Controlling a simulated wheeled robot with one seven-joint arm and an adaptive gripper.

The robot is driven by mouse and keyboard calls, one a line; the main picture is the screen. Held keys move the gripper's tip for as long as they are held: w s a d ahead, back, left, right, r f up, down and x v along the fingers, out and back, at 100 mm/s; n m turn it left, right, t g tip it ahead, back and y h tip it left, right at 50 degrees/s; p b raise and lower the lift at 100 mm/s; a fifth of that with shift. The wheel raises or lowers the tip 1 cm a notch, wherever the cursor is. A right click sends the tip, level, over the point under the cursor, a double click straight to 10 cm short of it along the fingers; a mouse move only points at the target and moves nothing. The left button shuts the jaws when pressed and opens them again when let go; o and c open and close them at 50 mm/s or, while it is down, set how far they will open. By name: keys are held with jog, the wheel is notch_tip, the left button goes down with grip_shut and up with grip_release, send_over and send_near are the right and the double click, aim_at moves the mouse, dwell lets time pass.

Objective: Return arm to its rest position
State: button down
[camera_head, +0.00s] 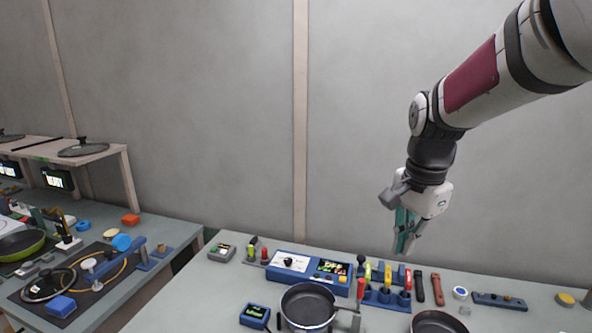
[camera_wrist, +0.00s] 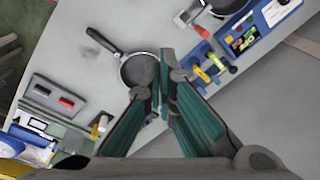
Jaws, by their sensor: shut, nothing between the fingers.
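My gripper (camera_head: 400,250) hangs in the air above the back part of the right workbench, its fingers pointing down. Its teal-padded fingers are shut and hold nothing. In the wrist view the fingertips of my gripper (camera_wrist: 160,85) come together in the middle, in front of the bench. My arm reaches in from the upper right of the head view.
The right bench (camera_head: 215,300) carries a pot (camera_head: 307,306), a dark pan (camera_head: 438,322), a blue control box (camera_head: 300,270) and a blue rack of coloured-handled tools (camera_head: 385,295). A second bench stands at left with a shelf (camera_head: 115,150). The air around my gripper is clear.

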jog(key=s+r+n+t, duration=0.2)
jog(key=s+n, duration=0.4)
jog(key=s, duration=0.4)
jog(key=s+a+r+n+t, duration=0.1)
jog(key=s+r+n+t, duration=0.1)
jog(key=s+n, duration=0.4)
jog(key=shift+s+a+n, duration=0.25)
jog(key=shift+s+n, duration=0.15)
jog(key=shift+s, duration=2.15)
jog(key=shift+r, duration=0.1)
